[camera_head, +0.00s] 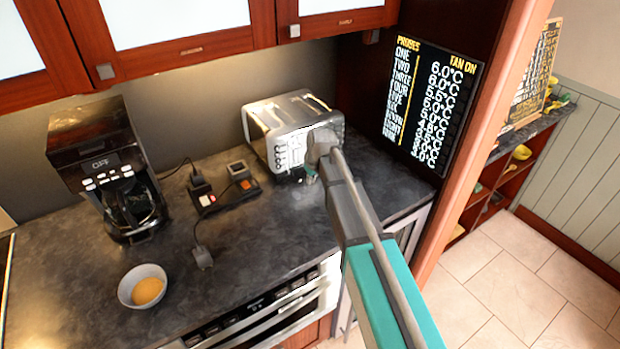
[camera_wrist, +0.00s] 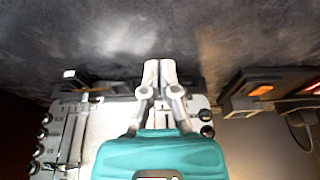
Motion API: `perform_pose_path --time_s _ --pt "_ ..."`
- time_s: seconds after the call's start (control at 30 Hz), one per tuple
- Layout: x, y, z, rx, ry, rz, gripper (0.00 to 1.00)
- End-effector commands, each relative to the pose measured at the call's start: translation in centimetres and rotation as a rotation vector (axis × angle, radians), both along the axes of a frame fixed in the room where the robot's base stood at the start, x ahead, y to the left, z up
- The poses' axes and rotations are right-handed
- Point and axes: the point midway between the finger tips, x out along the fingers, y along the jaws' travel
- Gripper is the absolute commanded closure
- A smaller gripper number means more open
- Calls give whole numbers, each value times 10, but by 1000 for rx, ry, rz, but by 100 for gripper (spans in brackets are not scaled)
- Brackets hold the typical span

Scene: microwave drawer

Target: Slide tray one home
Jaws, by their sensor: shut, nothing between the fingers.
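The silver toaster (camera_head: 282,118) stands at the back of the dark counter. I cannot pick out which part is tray one. My gripper (camera_wrist: 159,68) is shut and empty, its fingertips together by the toaster's base edge. I cannot tell whether they touch it. In the head view my arm reaches to the toaster's right front and hides that corner.
A coffee maker (camera_head: 118,190) stands at the left and a bowl (camera_head: 133,278) in front of it. A socket block with cords (camera_head: 228,192) lies beside the toaster. The steel appliance front (camera_head: 280,318) is below the counter. Cabinets (camera_head: 180,62) hang above. Open counter lies centrally.

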Motion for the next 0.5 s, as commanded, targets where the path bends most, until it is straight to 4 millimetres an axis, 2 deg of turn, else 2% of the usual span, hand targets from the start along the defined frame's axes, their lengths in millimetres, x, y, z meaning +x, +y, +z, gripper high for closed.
perform_pose_path --time_s 0.03,0.2,0.5 --pt "-2 -1 9 0 0 0 100" --pt "-5 -3 23 0 0 0 100" --pt "-10 -7 42 0 0 -1 100"
